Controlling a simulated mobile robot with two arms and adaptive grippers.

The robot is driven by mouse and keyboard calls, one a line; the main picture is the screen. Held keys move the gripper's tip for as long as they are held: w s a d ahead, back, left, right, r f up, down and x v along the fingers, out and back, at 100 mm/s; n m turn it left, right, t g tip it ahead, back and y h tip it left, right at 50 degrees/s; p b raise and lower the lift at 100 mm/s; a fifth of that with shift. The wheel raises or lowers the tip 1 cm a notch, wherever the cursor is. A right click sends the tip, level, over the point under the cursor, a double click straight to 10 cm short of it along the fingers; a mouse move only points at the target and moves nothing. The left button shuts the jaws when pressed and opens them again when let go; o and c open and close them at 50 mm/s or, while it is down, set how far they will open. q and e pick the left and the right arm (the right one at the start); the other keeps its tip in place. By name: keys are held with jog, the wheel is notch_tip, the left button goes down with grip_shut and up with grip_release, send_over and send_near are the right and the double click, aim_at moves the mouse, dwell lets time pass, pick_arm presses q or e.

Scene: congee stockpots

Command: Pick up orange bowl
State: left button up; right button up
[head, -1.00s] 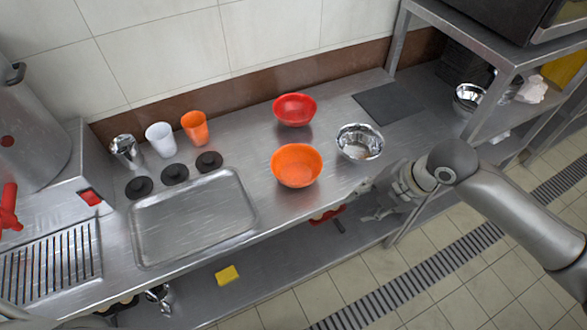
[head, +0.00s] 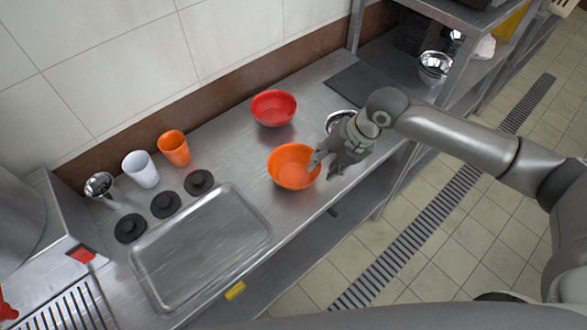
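The orange bowl (head: 288,168) stands upright on the steel counter, to the right of the metal tray. My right gripper (head: 326,170) is at the bowl's right rim, its fingers pointing down and left. The fingers look spread apart, with one close to the rim; I cannot tell whether it touches. My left gripper is out of view.
A red bowl (head: 274,107) stands behind the orange one. A steel bowl (head: 338,120) is partly hidden behind my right gripper. An orange cup (head: 174,148), a white cup (head: 141,169) and black lids (head: 165,204) stand left. The tray (head: 205,250) lies in front of them.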

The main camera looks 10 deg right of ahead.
aim_at(308, 178)
jog(key=shift+a+f, duration=0.2)
jog(key=shift+f, duration=0.05)
jog(key=shift+w+a+f, duration=0.15)
jog(key=shift+a+f, duration=0.1)
jog(key=shift+a, duration=0.05)
jog(key=p+x, duration=0.2)
jog(key=x, duration=0.1)
jog(key=shift+a+f, duration=0.15)
jog(key=shift+f, duration=0.1)
jog(key=shift+a+f, duration=0.1)
jog(key=shift+f, duration=0.45)
jog(key=shift+c, duration=0.7)
jog(key=c, duration=0.5)
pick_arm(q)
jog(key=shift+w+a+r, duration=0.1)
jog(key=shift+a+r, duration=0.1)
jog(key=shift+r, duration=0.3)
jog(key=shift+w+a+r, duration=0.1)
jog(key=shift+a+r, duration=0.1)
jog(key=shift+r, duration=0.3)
pick_arm(e)
grip_shut()
